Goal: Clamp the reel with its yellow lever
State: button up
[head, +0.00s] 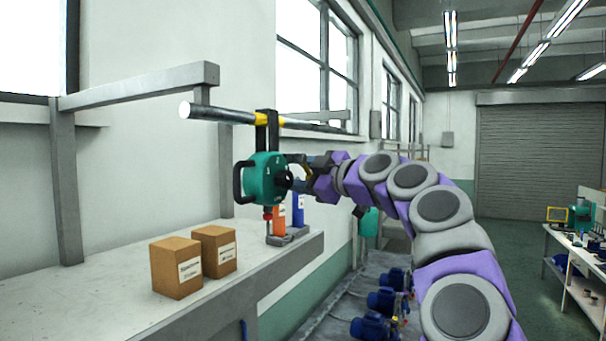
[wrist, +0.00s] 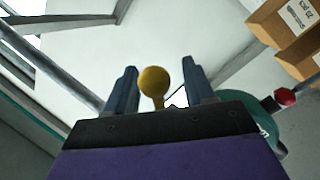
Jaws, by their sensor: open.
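The teal reel (head: 263,180) hangs by a black bracket from a horizontal bar, with a black handle on its left side. It shows partly in the wrist view (wrist: 262,125), behind my gripper's body. The lever's round yellow knob (wrist: 154,81) stands between my two fingers in the wrist view, with a gap towards the right finger. My gripper (wrist: 160,78) is open around the knob and does not visibly pinch it. In the head view my gripper (head: 304,164) is just right of the reel, and the lever is hard to make out there.
The bar (head: 222,114) has yellow bands and rests on a grey wall frame. Two cardboard boxes (head: 177,267) stand on the bench (head: 110,300) below. Orange and blue bottles (head: 298,209) stand in a grey holder under the reel. Blue pumps (head: 383,300) line the lower right.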

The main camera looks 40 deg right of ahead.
jog(key=shift+d, duration=0.2)
jog(key=c, duration=0.4)
grip_shut()
